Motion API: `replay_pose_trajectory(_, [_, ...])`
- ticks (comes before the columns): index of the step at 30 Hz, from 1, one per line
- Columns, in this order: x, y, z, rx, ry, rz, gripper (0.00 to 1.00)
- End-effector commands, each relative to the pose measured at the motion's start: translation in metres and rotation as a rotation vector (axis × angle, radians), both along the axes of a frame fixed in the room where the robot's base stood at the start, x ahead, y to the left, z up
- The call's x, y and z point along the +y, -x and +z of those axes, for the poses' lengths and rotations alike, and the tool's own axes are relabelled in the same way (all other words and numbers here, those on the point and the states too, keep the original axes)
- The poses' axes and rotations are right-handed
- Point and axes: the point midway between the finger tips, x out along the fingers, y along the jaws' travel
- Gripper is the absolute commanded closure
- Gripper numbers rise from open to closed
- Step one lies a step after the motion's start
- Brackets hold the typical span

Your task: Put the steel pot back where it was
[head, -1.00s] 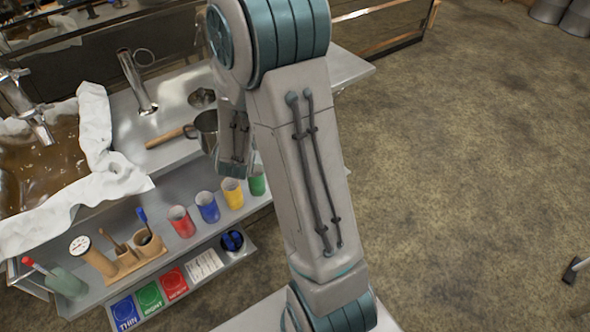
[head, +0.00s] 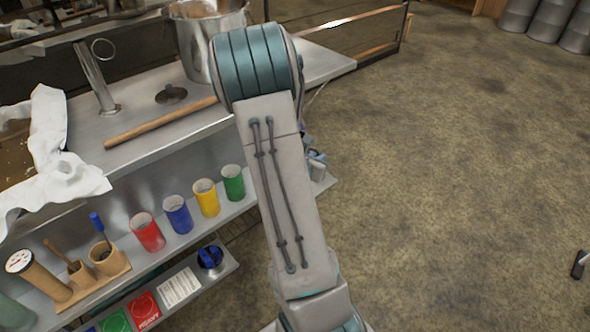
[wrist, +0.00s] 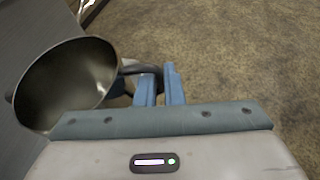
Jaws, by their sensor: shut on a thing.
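The steel pot (wrist: 62,88) shows in the wrist view at the left, with its open mouth facing the camera. A dark handle runs from its side to my gripper (wrist: 161,86). The blue fingers are shut on that handle. A grey surface lies beside and behind the pot at the left, with brown floor to the right. I cannot tell whether the pot touches that surface. In the head view my arm hides the pot; only small parts show at the arm's right edge.
A steel counter (head: 160,140) carries a large pot (head: 212,45), a long wooden handle (head: 160,124), a dark lid-like disc (head: 171,95) and a metal spout (head: 97,80). Coloured cups, including a red one (head: 147,232), stand on the lower shelf.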

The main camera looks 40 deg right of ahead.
Motion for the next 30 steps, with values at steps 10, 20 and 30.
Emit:
replay_pose_trajectory(10, [0.004, -0.066, -0.041, 0.0, 0.0, 0.001, 1.0])
replay_pose_trajectory(20, [0.004, -0.072, -0.071, 0.002, 0.0, 0.0, 1.0])
replay_pose_trajectory(30, [0.004, -0.072, -0.083, 0.0, 0.0, 0.001, 1.0])
